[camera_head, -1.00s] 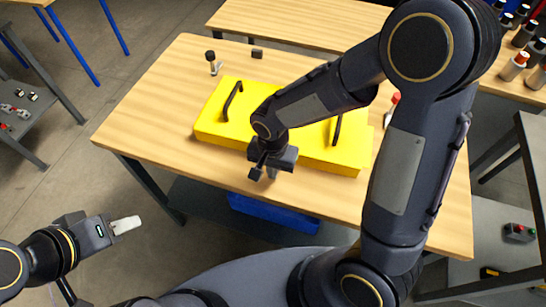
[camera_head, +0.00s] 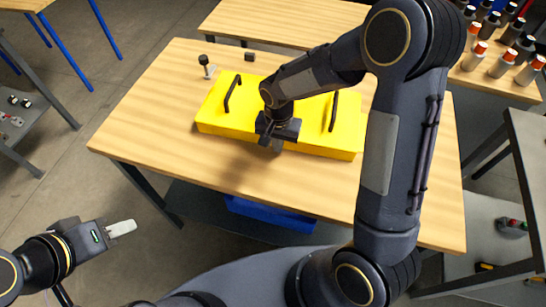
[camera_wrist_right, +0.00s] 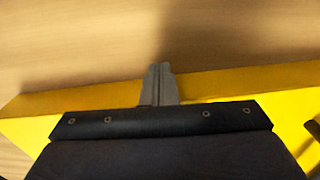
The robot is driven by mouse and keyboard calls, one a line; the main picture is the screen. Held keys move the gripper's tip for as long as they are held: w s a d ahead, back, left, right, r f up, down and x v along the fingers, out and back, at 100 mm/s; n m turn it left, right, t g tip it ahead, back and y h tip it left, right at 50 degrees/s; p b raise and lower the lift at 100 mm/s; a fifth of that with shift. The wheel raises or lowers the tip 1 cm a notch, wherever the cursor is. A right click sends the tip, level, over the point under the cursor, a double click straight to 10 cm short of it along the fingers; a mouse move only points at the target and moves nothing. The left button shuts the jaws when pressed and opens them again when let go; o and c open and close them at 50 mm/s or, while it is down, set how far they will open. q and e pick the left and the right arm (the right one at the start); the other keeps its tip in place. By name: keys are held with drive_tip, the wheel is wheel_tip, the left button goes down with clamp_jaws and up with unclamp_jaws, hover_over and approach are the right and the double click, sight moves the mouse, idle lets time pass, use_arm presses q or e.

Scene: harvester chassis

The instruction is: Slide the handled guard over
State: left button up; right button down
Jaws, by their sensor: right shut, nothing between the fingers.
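The yellow guard (camera_head: 215,120) with two dark handles, left (camera_head: 232,92) and right (camera_head: 334,110), lies on the wooden table. My right gripper (camera_head: 278,146) is shut and empty, pointing down at the middle of the guard's near side. In the right wrist view, its closed fingers (camera_wrist_right: 160,72) overlap the guard's yellow edge (camera_wrist_right: 90,96); they look close against it, but contact is not clear. My left gripper (camera_head: 122,228) hangs off the table's near left side, apart from the guard; its finger gap is not visible.
A small post with a dark knob (camera_head: 205,66) and a dark block (camera_head: 249,57) stand behind the guard. Bare tabletop (camera_head: 150,120) lies left of and in front of it. My right arm hides part of the table's right side. A blue bin (camera_head: 270,215) is below.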

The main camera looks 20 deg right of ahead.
drive_tip(key=w+d, duration=0.2)
drive_tip(key=w, duration=0.1)
drive_tip(key=w+d, duration=0.2)
drive_tip(key=w, duration=0.1)
drive_tip(key=w+d, duration=0.2)
drive_tip(key=w, duration=0.1)
drive_tip(key=shift+r, duration=0.1)
drive_tip(key=shift+d, duration=0.1)
